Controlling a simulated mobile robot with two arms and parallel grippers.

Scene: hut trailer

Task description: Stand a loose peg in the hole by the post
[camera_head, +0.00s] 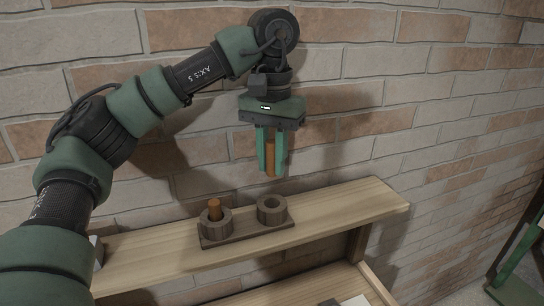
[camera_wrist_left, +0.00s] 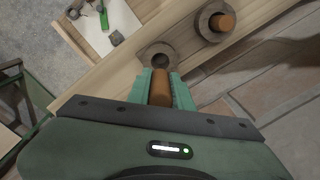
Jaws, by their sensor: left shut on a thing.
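My left gripper (camera_head: 271,166) is shut on an orange-brown peg (camera_head: 270,153), held upright above the wooden shelf. The held peg also shows between the green fingers in the left wrist view (camera_wrist_left: 160,88). On the shelf is a dark wooden base (camera_head: 246,233) with two round collars. The left collar holds a standing orange peg, the post (camera_head: 214,207). The right collar has an empty hole (camera_head: 271,203), below the held peg. In the left wrist view the empty hole (camera_wrist_left: 159,60) lies just beyond the fingertips, and the post (camera_wrist_left: 222,22) stands beside it. My right gripper is not in view.
The pale wooden shelf (camera_head: 340,210) runs along a brick wall (camera_head: 345,75) close behind my gripper. The shelf is bare to the right of the base. A lower board (camera_head: 290,293) holds a white sheet and small items, clearer in the left wrist view (camera_wrist_left: 108,25).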

